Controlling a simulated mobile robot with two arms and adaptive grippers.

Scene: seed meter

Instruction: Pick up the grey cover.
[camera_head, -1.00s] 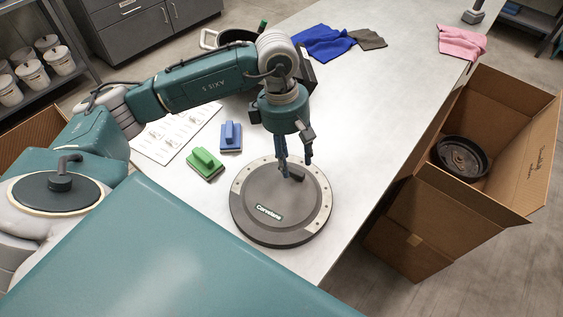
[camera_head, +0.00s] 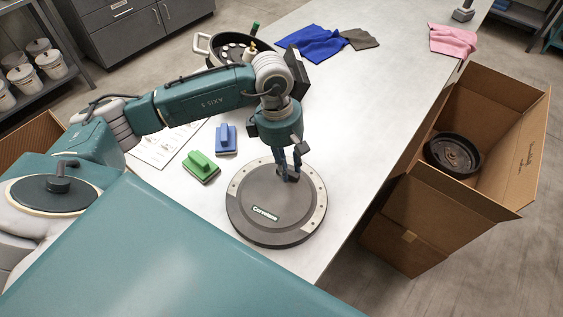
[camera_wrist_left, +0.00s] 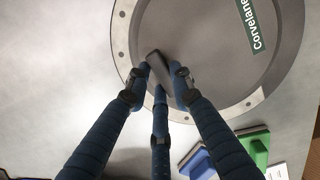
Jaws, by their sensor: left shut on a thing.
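The grey cover (camera_head: 262,222) is a round disc with a lighter rim and a "Corvelane" label, lying on the table in the head view. It also fills the top of the left wrist view (camera_wrist_left: 210,40). My left gripper (camera_head: 289,173) points down over the far part of the cover. Its fingers (camera_wrist_left: 160,82) are shut on the dark raised handle of the cover, as the left wrist view shows. I cannot tell whether the cover is lifted at all; it looks flat on the table. My right gripper is not in view.
A green block (camera_head: 201,168) and a blue block (camera_head: 226,139) stand left of the cover. A pot (camera_head: 224,47) and blue cloth (camera_head: 315,43) lie behind. A pink cloth (camera_head: 453,40) is far right. An open cardboard box (camera_head: 440,190) holding a dark round part (camera_head: 452,154) stands right of the table.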

